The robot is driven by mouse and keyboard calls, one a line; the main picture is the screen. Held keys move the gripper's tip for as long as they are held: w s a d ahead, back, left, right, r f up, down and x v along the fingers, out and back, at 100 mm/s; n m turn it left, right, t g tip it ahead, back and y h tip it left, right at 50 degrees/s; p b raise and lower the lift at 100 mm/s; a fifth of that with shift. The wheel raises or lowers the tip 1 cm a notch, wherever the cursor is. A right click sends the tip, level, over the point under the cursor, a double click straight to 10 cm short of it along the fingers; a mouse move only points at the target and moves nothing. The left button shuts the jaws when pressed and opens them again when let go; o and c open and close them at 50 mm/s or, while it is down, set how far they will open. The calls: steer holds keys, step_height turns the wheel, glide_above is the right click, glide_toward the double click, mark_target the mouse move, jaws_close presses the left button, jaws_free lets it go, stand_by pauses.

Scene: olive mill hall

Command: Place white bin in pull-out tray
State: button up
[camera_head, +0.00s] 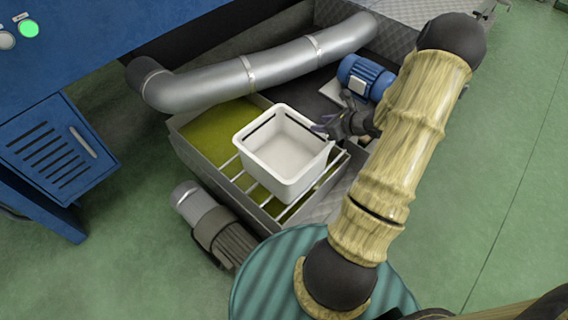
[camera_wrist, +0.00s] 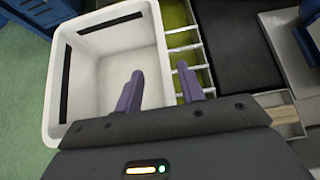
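The white bin (camera_head: 262,175) is empty and upright. It rests on or just above the pale bars of a metal tray (camera_head: 330,192) with yellow-green contents; I cannot tell whether this is the pull-out tray. My gripper (camera_head: 328,127) is at the bin's right rim in the head view. In the wrist view the bin (camera_wrist: 105,105) fills the left. The fingers of my gripper (camera_wrist: 160,82) are apart, one over the bin's inside and one outside its right wall. Gaps show between the fingers and the rim, so the gripper is open.
A silver pipe (camera_head: 250,70) runs behind the bin. A blue motor (camera_head: 366,77) stands behind my gripper, and a grey motor (camera_head: 215,225) is at the front left. A blue cabinet (camera_head: 60,150) is at the left. The green floor (camera_head: 130,245) is clear at the lower left.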

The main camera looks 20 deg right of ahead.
mark_target(309, 121)
steer(key=shift+x, duration=0.85)
steer(key=shift+f, duration=0.1)
steer(key=x, duration=0.2)
steer(key=b+x, duration=0.1)
steer(key=x, duration=0.2)
steer(key=shift+w+d, duration=0.2)
steer(key=shift+w, duration=0.1)
jaws_close()
stand_by(0.9)
